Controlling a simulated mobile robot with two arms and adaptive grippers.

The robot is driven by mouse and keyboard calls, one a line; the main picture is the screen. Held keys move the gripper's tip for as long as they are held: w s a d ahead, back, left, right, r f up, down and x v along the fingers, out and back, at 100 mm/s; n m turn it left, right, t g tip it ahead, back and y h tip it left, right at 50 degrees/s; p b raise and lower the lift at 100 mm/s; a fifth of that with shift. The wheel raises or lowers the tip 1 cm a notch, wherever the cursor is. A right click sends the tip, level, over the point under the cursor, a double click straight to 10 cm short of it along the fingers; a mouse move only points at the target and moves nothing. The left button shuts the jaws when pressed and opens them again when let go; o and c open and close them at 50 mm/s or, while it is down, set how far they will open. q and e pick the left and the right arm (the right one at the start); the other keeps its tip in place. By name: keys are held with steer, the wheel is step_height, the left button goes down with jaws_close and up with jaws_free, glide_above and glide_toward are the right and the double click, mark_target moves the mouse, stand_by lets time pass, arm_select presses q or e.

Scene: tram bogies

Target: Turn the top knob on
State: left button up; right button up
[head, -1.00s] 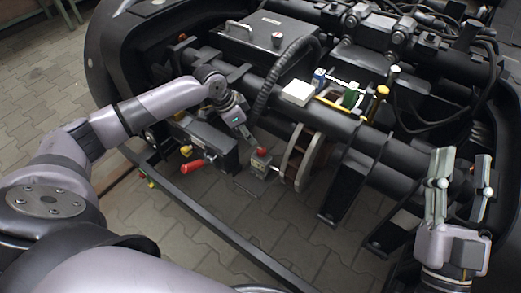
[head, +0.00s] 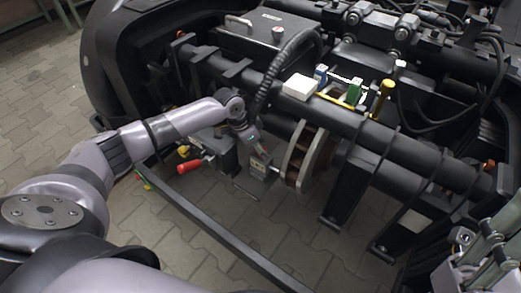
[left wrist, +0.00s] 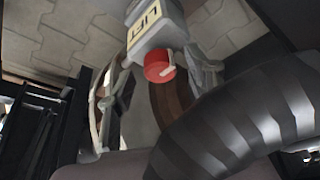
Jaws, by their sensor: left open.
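A red knob (left wrist: 158,66) sits on a small grey box (left wrist: 150,38) with a label reading LIFT, in the left wrist view. In that view my left gripper (left wrist: 155,82) is open, with one finger on each side of the knob; I cannot tell whether either finger touches it. In the head view the grey box (head: 262,169) hangs beside the disc, and my left gripper (head: 259,155) is over its top and hides the red knob. My right gripper (head: 485,245) is at the lower right edge, partly cut off, and its opening is unclear.
A red handle (head: 190,166) sticks out left of the box. A thick black corrugated hose (left wrist: 235,120) runs close to the left gripper. The brake disc (head: 300,158) stands right of the box, and a long dark bar (head: 225,238) crosses in front.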

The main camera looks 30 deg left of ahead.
arm_select(q)
steer(key=shift+w+f, duration=0.1)
steer(key=shift+f, duration=0.15)
steer(key=shift+c, duration=0.4)
jaws_close()
